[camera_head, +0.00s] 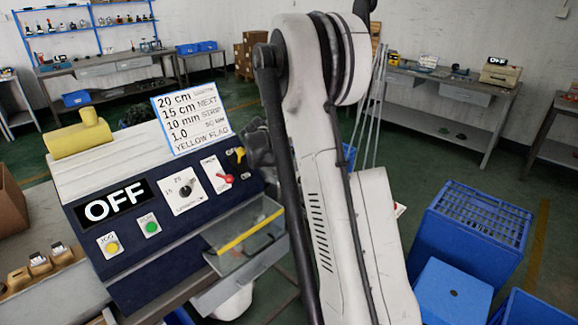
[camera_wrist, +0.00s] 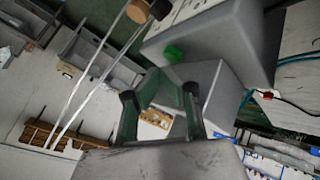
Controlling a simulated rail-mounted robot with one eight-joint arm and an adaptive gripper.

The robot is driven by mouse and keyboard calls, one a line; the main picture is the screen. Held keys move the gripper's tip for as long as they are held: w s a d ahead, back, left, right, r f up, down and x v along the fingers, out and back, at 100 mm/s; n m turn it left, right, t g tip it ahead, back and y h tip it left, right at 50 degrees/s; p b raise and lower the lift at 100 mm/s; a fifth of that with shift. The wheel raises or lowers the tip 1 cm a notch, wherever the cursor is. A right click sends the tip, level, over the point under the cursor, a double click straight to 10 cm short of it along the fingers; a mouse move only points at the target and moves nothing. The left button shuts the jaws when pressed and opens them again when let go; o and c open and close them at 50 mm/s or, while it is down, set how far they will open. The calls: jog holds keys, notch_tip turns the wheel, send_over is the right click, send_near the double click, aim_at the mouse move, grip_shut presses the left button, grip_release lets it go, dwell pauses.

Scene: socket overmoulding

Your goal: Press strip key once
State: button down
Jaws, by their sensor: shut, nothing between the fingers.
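The wire machine's dark blue control panel (camera_head: 165,205) is at the left in the head view. Its display (camera_head: 114,201) reads OFF. Below it are a yellow button (camera_head: 112,247) and a green button (camera_head: 151,227). To the right are a black rotary knob (camera_head: 186,191) and a red switch (camera_head: 225,178). I cannot read any label as the strip key. My gripper (camera_wrist: 168,88) is shut and empty in the wrist view. A green knob (camera_wrist: 173,54) on a grey box (camera_wrist: 215,45) shows beyond it; contact is not visible.
A sign (camera_head: 190,120) with lengths and "YELLOW FLAG" stands on the machine. A clear-covered tray (camera_head: 245,235) juts from its front right. Blue crates (camera_head: 470,225) stand at the right. Workbenches (camera_head: 440,85) line the back wall.

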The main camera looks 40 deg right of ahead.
aim_at(288, 165)
jog(key=shift+f+b, duration=0.4)
jog(key=shift+f+b, duration=0.35)
dwell(0.8)
jog(key=shift+r, duration=0.8)
jog(key=shift+r+p, duration=0.15)
jog(key=shift+p, duration=0.2)
jog(key=shift+r+p, duration=1)
jog(key=shift+r, duration=1.4)
